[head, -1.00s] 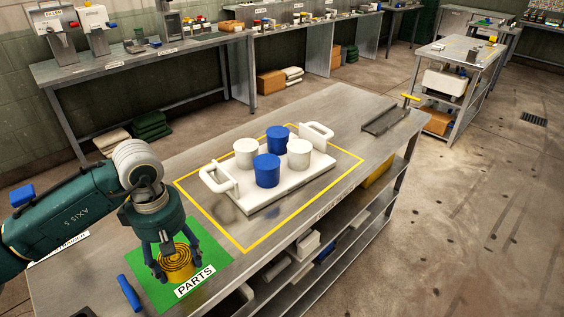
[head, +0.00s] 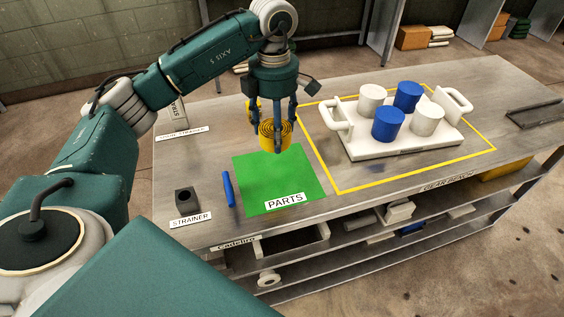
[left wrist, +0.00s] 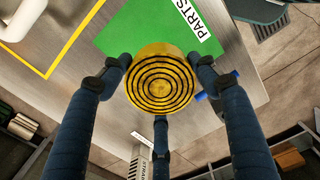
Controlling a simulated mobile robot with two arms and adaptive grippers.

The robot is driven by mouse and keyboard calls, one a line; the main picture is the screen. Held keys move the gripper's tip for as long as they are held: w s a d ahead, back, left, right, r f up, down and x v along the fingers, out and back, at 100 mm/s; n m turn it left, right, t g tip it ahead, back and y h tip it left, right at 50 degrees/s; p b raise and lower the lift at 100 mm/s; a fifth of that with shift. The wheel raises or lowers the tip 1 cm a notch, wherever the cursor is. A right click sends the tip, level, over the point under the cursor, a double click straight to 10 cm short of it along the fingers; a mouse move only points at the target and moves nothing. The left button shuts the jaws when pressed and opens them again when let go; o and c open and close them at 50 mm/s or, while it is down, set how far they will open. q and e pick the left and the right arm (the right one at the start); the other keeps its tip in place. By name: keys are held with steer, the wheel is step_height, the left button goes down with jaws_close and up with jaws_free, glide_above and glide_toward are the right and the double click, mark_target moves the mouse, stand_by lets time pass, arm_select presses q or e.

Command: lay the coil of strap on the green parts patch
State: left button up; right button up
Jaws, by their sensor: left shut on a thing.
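The coil of strap (head: 276,136) is yellow with dark spiral rings. My left gripper (head: 274,132) is shut on it, its dark fingers around the coil's sides. In the head view the coil overlaps the far edge of the green parts patch (head: 270,182) and seems held above the bench; the exact height is hard to tell. The left wrist view shows the coil (left wrist: 161,82) between the fingers, with the green patch (left wrist: 135,28) beyond it. The patch lies flat with a white PARTS label and looks bare. My right gripper is not in view.
A white tray (head: 400,150) with blue and white cups stands in a yellow outline right of the patch. A blue rod (head: 228,189) lies close to the patch's left edge. A dark block (head: 186,199) stands by the STRAINER label.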

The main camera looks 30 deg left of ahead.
arm_select(q)
steer(key=p, duration=0.1)
glide_above(276, 176)
step_height(276, 176, down, 9)
steer(key=shift+r, duration=0.1)
step_height(276, 176, down, 4)
steer(key=shift+f+p, duration=0.1)
steer(key=shift+p, duration=0.45)
steer(key=shift+f, duration=0.35)
steer(key=shift+f, duration=0.1)
steer(key=o, duration=1.2)
